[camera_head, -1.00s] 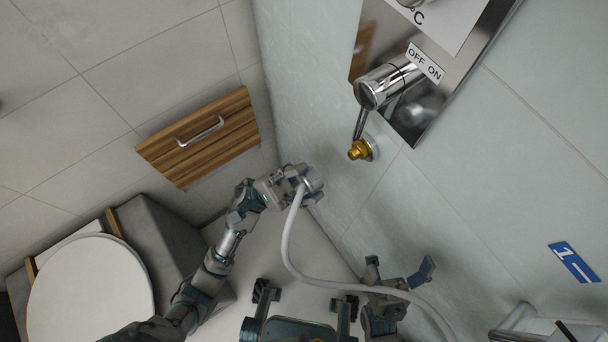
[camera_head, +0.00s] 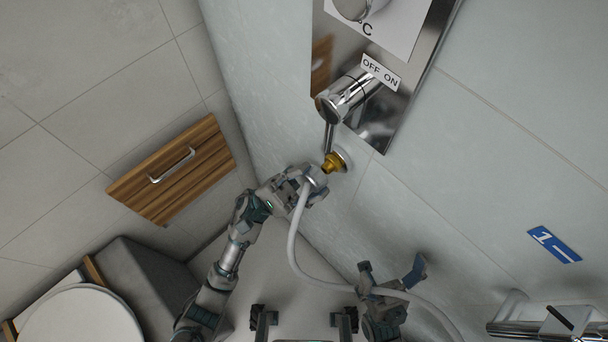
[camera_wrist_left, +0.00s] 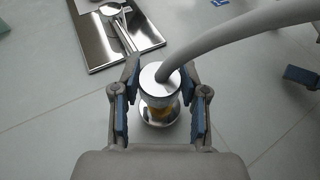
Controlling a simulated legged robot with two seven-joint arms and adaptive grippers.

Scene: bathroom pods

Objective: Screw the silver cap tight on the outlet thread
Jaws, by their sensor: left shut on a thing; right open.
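The brass outlet thread (camera_head: 332,162) sticks out of the wall below the mixer lever. My left gripper (camera_head: 314,180) is shut on the silver cap (camera_head: 316,177) at the end of a grey hose (camera_head: 293,243). The cap is right by the outlet in the head view. In the left wrist view the silver cap (camera_wrist_left: 160,80) sits between the two blue-padded fingers, with the brass thread (camera_wrist_left: 160,107) showing just beyond it. I cannot tell whether cap and thread touch. My right gripper (camera_head: 392,272) is open at the lower middle, near the hose.
A chrome mixer lever (camera_head: 345,95) on a steel panel (camera_head: 385,125) stands just above the outlet. A wooden drawer front (camera_head: 172,170) is at the left. A white toilet lid (camera_head: 80,318) is at the lower left. A chrome holder (camera_head: 540,322) is at the lower right.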

